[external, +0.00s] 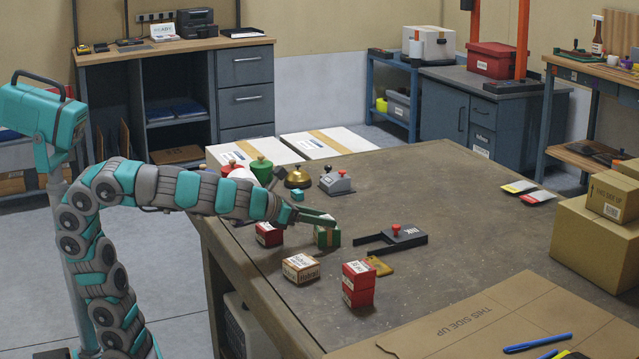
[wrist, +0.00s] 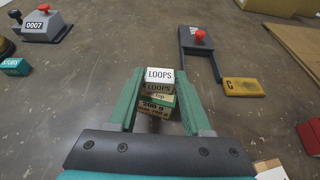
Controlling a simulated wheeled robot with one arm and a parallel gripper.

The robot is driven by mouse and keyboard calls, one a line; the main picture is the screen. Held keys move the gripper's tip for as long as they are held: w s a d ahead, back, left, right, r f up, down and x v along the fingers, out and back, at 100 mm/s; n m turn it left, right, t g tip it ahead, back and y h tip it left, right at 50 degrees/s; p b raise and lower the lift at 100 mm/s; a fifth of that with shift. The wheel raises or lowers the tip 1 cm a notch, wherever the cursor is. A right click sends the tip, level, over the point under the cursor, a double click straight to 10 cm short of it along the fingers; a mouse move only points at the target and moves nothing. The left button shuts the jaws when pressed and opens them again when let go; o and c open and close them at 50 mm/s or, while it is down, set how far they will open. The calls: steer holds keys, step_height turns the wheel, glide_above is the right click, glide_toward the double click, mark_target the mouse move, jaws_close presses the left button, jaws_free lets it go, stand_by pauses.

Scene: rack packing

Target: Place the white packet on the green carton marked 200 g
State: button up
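A small white packet (wrist: 159,75) marked LOOPS is between the two fingers of my gripper (wrist: 160,90) in the wrist view. The fingers lie close along both its sides, and I see no clear gap. The green carton (wrist: 156,108) marked 200 g is right below the packet. The packet's contact with it cannot be made out. In the external view my gripper (external: 322,218) is just above the green carton (external: 328,238), and the packet is hidden by the fingers.
Red boxes (external: 358,284), a white-topped box (external: 300,267) and a black tool with a red knob (external: 395,238) stand near the carton. A yellow tag (external: 379,266) lies there. A counter (external: 337,183) and a bell (external: 297,177) are behind. The table (external: 450,215) is clear at middle right.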

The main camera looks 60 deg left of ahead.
steer(key=o, duration=0.3)
steer(key=shift+r, duration=0.1)
steer(key=p+v, duration=0.5)
steer(key=v, duration=0.1)
steer(key=shift+s+r, duration=0.2)
steer(key=shift+r, duration=0.15)
steer(key=shift+s, duration=0.45)
